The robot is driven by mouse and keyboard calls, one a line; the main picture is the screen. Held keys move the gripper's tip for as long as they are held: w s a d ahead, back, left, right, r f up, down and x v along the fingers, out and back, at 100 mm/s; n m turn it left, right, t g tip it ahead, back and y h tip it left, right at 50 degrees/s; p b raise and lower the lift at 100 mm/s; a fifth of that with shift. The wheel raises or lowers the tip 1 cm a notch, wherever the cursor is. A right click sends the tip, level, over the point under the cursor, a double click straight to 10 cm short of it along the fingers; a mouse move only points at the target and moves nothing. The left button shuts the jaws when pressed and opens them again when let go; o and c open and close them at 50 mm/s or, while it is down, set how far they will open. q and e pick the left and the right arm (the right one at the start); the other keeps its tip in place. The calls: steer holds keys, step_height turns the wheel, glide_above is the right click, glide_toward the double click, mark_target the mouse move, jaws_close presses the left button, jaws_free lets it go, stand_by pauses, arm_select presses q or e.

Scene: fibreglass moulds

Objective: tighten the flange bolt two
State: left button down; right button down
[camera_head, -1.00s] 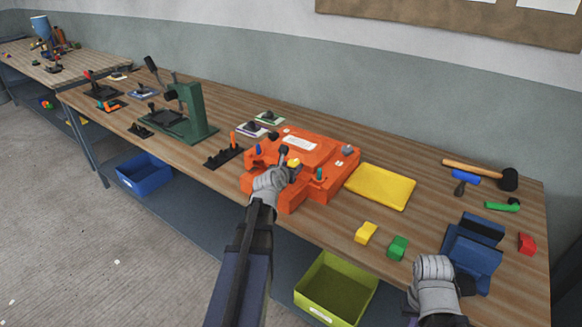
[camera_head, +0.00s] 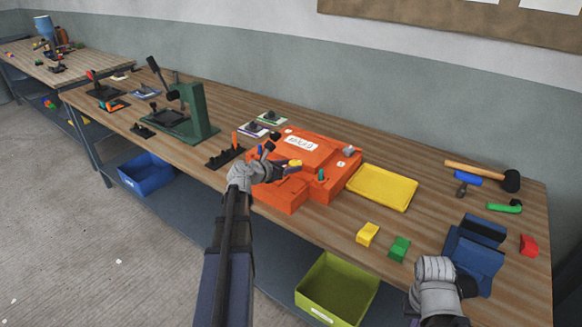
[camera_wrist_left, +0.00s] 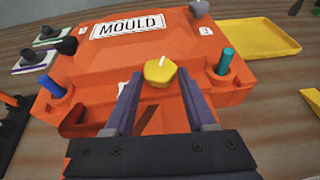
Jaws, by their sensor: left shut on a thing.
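The orange mould (camera_head: 290,190) sits on the bench, labelled MOULD in the left wrist view (camera_wrist_left: 190,45). A yellow faceted bolt head (camera_wrist_left: 160,73) with a white mark stands at its front edge; it also shows in the head view (camera_head: 295,163). My left gripper (camera_wrist_left: 160,85) is shut on this yellow bolt, one finger on each side. In the wrist view a blue bolt (camera_wrist_left: 54,87) stands to its left and a teal bolt (camera_wrist_left: 225,62) to its right, beside a tag reading 3. My right gripper (camera_head: 437,285) is at the lower right; its fingers cannot be made out.
A yellow tray (camera_head: 382,187) lies right of the mould. Yellow (camera_head: 367,234) and green (camera_head: 399,248) blocks lie near the front edge. A blue stand (camera_head: 475,250) is close to my right gripper. A green press (camera_head: 195,115) stands farther left. A mallet (camera_head: 510,181) lies at the back right.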

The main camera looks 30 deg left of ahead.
arm_select(q)
steer(key=shift+w+a+m+g+h, duration=0.1)
steer(key=shift+a+m+g+h, duration=0.2)
steer(key=shift+m+h, duration=0.5)
steer(key=shift+w+a+m+g+h, duration=0.1)
steer(key=shift+a+m+g+h, duration=0.15)
steer(key=shift+m+h, duration=0.5)
steer(key=shift+d+h, duration=0.1)
steer(key=shift+h, duration=0.15)
steer(key=shift+s, duration=0.1)
steer(key=shift+c, duration=1.1)
jaws_free()
steer(key=p+v, duration=0.2)
steer(key=v, duration=0.4)
steer(key=shift+s+r+p, duration=0.15)
steer(key=shift+r+p, duration=0.05)
steer(key=shift+p, duration=0.15)
steer(key=shift+s+a+r, duration=0.15)
steer(key=shift+s+a, duration=0.25)
steer(key=shift+s, duration=0.15)
steer(key=shift+c, duration=0.3)
